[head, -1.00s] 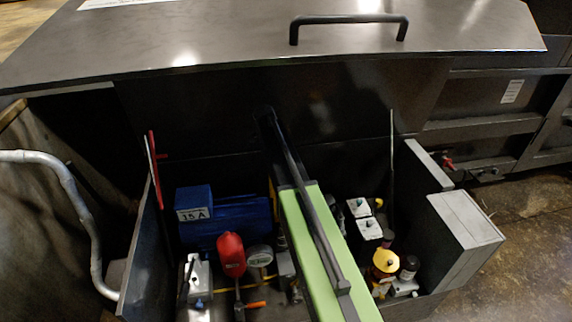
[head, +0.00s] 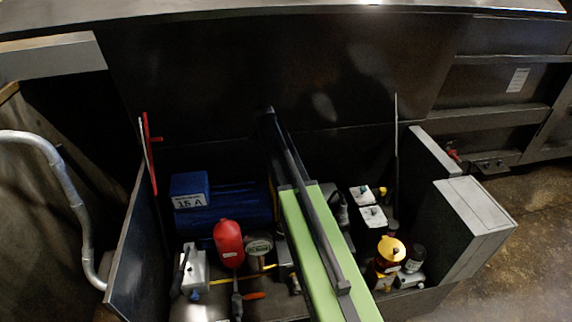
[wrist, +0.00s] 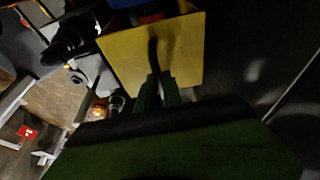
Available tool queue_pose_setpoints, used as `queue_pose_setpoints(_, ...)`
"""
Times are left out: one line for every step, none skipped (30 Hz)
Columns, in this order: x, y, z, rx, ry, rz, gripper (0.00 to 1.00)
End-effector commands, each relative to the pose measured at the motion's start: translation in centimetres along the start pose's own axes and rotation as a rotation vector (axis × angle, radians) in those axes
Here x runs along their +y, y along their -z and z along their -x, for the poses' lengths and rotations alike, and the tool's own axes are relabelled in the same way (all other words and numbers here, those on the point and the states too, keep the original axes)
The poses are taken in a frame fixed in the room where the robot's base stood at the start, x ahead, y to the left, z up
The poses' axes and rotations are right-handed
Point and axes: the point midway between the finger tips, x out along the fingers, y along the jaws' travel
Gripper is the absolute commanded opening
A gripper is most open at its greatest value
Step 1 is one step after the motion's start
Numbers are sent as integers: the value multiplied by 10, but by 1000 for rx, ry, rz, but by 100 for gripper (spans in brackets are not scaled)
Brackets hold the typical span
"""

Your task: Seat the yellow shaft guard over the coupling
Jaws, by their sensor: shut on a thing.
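The yellow shaft guard (wrist: 185,50) fills the upper middle of the wrist view, a yellow panel with a dark handle in front of it. My gripper (wrist: 157,80) is shut on the guard at this handle. In the head view only a thin yellow strip shows beside my green arm, which hides the gripper and most of the guard. A blue motor (head: 235,205) with a box marked 15 A (head: 190,190) lies left of my arm. The coupling is not visible, so I cannot tell how the guard sits relative to it.
A red bottle (head: 229,243), a round can (head: 259,246) and a white container (head: 195,268) stand left of my arm. White-topped boxes (head: 372,217) and a yellow-capped bottle (head: 390,252) stand right. Dark side walls (head: 140,245) and an overhead lid (head: 300,12) bound the bay.

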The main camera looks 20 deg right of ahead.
Motion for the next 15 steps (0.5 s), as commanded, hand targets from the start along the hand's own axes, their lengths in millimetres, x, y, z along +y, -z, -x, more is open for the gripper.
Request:
queue_pose_setpoints(0,-2,-8,1,0,0,0)
queue_pose_setpoints(0,-3,-10,1,0,0,0)
queue_pose_setpoints(0,-4,-13,1,0,0,0)
queue_pose_setpoints(0,-5,-15,1,0,0,0)
queue_pose_setpoints(0,-5,-17,1,0,0,0)
queue_pose_setpoints(0,-6,-20,1,0,0,0)
queue_pose_setpoints(0,-7,-22,1,0,0,0)
queue_pose_setpoints(0,-8,-24,1,0,0,0)
queue_pose_setpoints(0,-9,-27,1,0,0,0)
queue_pose_setpoints(0,-9,-29,1,0,0,0)
queue_pose_setpoints(0,-10,-31,1,0,0,0)
queue_pose_setpoints(0,-11,-34,1,0,0,0)
queue_pose_setpoints(0,-12,-36,1,0,0,0)
queue_pose_setpoints(0,-12,-39,1,0,0,0)
queue_pose_setpoints(0,-13,-42,1,0,0,0)
